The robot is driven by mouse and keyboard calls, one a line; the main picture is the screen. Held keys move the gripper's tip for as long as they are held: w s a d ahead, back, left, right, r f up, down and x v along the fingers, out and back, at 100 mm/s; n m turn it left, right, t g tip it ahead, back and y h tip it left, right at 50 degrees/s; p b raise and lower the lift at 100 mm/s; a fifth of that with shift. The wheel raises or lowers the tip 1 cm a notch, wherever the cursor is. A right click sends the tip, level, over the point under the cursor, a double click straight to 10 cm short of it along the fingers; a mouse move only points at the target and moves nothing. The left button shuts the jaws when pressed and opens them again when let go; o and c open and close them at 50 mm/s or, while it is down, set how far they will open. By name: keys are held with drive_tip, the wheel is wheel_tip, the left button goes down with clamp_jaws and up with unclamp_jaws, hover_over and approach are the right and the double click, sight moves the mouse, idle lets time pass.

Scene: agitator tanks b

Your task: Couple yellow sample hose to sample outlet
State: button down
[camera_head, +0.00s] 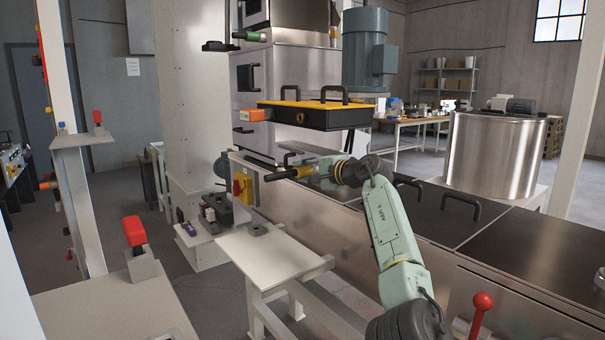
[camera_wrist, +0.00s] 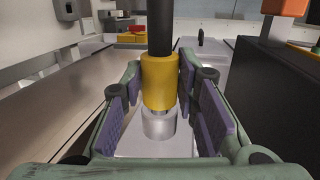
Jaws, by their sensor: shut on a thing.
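The yellow sample hose end (camera_wrist: 160,82) is a yellow collar with a black hose above it and a silver metal end below in the wrist view. My gripper (camera_wrist: 160,100) is shut on it, with purple-lined fingers on both sides. In the head view my gripper (camera_head: 325,172) holds the yellow hose end (camera_head: 303,172) roughly level, its black part pointing left, in front of the steel machine. I cannot tell for sure which fitting is the sample outlet. A green-ringed black fitting (camera_head: 250,36) sticks out at the upper left of the machine.
A dark box with a yellow lid (camera_head: 315,112) and orange end block (camera_head: 252,115) overhangs just above my gripper. A red-and-yellow switch (camera_head: 241,186) stands left of the held hose. A grey bench (camera_head: 270,262) is below. A steel tank (camera_head: 495,155) is at right.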

drive_tip(key=shift+w+d, duration=0.2)
drive_tip(key=c, duration=1.2)
unclamp_jaws()
drive_tip(key=shift+s+d, duration=0.1)
drive_tip(key=shift+d, duration=0.05)
